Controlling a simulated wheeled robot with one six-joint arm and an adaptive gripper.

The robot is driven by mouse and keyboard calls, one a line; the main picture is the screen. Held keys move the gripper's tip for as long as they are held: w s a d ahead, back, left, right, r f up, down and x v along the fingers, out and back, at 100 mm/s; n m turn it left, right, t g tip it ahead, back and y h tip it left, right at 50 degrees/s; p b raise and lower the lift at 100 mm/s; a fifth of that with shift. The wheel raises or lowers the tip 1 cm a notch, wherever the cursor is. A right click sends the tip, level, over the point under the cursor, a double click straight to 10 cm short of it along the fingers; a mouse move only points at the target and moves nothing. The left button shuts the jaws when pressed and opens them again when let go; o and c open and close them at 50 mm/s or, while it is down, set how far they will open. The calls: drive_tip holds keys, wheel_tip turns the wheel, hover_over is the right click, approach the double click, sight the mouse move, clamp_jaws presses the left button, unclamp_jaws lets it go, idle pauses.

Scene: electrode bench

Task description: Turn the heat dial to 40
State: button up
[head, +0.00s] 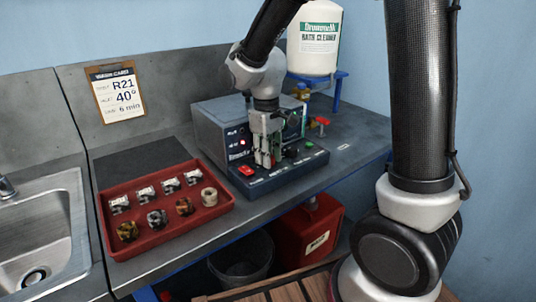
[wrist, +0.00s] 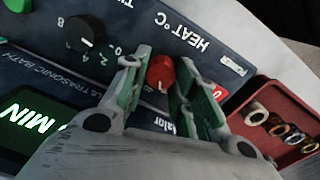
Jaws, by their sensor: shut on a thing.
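The heat dial is a small red knob (wrist: 160,72) beside the "HEAT °C" lettering in the wrist view. My gripper (wrist: 159,80) has its green-lined fingers on both sides of the knob and is shut on it. The fingers cover much of the scale, so I cannot read the dial's setting. In the head view my gripper (head: 265,162) points down at the front panel (head: 300,167) of the grey ultrasonic bath (head: 219,130). The dial is hidden behind the fingers there.
A black numbered dial (wrist: 86,34) and a lit green display (wrist: 32,122) are beside it. A red switch (head: 246,170) sits at the panel's left. A red tray (head: 160,237) of small parts stands left. A wall card (head: 116,94) reads R21, 40°, 6 min.

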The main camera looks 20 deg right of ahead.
drive_tip(key=m, duration=0.5)
drive_tip(key=shift+w, duration=0.1)
drive_tip(key=shift+m, duration=0.3)
idle(0.4)
drive_tip(key=o, duration=1)
drive_tip(key=shift+o, duration=0.2)
wheel_tip(320, 180, up, 12)
drive_tip(key=shift+a, duration=0.25)
